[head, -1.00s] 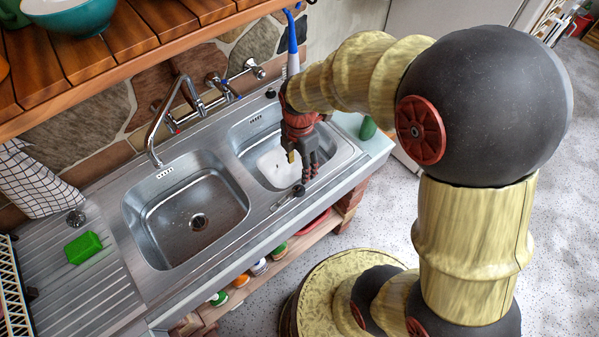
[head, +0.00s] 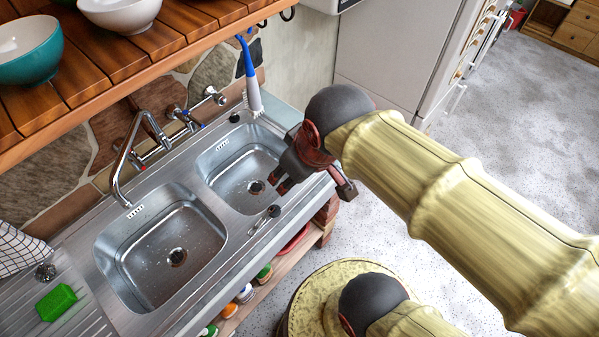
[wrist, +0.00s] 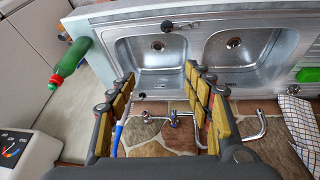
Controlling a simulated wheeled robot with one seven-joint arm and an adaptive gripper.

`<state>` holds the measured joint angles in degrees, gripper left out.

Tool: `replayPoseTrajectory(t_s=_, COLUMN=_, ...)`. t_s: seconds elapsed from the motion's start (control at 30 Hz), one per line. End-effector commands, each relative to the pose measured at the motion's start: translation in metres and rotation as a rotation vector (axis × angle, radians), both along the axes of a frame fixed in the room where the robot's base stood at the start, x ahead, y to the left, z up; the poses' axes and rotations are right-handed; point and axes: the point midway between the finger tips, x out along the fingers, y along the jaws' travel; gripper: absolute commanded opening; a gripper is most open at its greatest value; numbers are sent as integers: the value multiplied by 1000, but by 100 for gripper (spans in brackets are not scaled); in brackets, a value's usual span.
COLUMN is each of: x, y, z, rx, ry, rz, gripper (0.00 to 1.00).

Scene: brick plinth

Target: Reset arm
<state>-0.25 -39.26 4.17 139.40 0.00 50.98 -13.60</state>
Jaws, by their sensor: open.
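My gripper (head: 285,178) is over the front right edge of the sink unit in the head view, close to the right basin (head: 222,165). Its fingers are dark with red parts. In the wrist view my gripper (wrist: 160,78) has its two yellow-padded fingers spread wide, with nothing between them. The sink basins and the tap lie beyond the fingers there. My arm reaches in from the right in the head view and covers part of the floor and the right end of the counter.
The wooden shelf (head: 120,62) with bowls overhangs the sink. A blue-and-white brush (head: 250,80) hangs by the wall. The tap (head: 135,150) rises behind the left basin. A green sponge (head: 57,302) lies on the drainer. A green bottle (wrist: 68,62) shows left in the wrist view.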

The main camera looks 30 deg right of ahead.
Motion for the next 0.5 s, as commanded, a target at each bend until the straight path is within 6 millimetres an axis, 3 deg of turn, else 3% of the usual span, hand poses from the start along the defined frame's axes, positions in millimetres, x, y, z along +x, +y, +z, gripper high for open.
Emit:
replayPoseTrajectory(t_s=0.2, x=-20, y=-1, z=11, rx=99, ry=-58, rz=-201, gripper=51)
replayPoseTrajectory(t_s=0.5, x=-21, y=-1, z=12, rx=107, ry=-60, rz=-219, gripper=51)
